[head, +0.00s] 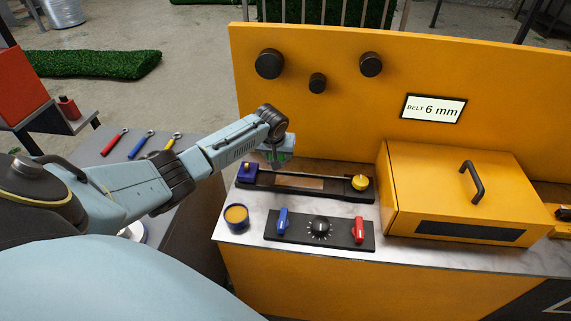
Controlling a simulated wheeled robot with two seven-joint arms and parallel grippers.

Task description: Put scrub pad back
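My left arm comes in from the left, and its gripper (276,158) points down above the left part of a long black fixture (335,190) on the bench. A small green patch (285,155) shows at the gripper's fingers. It may be the scrub pad or part of the gripper, and I cannot tell which. The fingers are small and partly hidden by the wrist, so I cannot see whether they are open or shut. No other scrub pad can be made out clearly. My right gripper is not in view.
The fixture has a blue block (247,172) and a yellow knob (360,182). In front are a blue cup (237,217) and a control panel (345,238). A yellow box (440,195) stands right. Several tools lie on a grey side table (105,155).

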